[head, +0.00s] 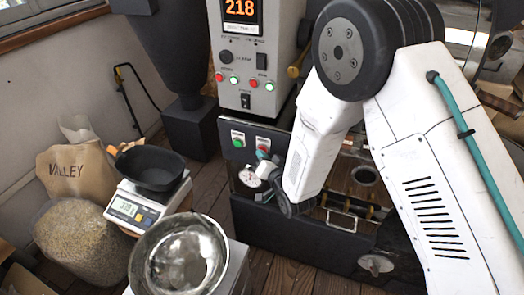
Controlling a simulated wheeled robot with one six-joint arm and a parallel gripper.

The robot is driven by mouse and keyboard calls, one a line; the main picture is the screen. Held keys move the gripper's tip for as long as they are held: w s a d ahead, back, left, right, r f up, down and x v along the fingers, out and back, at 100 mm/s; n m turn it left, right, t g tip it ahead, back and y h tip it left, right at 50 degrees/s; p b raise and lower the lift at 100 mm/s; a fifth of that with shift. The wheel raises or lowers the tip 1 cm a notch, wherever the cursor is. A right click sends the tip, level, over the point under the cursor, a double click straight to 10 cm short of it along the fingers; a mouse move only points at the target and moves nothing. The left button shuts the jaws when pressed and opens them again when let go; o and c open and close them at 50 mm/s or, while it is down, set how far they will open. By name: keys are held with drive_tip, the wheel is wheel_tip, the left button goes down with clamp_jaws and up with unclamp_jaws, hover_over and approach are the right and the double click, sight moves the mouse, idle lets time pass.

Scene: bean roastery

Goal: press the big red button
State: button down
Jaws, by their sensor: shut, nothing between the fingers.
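The big red button (263,147) is on a pale plate on the dark front of the roasting machine, to the right of a green button (238,140). Its lower part is partly covered by my gripper. My gripper (263,160) is small in the head view, at the end of my white arm, just below and in front of the red button. Its fingers look shut with nothing between them. I cannot tell whether the fingertips touch the button.
A round gauge (250,177) sits just below left of my gripper. Above is a grey control box (248,60) with small red and green lights and a 218 display. A scale (140,208) with a black pan, a metal bowl (180,258) and a bean sack (75,235) stand left.

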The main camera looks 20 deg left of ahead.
idle(0.3)
drive_tip(key=shift+s, duration=0.8)
drive_tip(key=s, duration=0.5)
drive_tip(key=shift+a, duration=0.25)
idle(0.6)
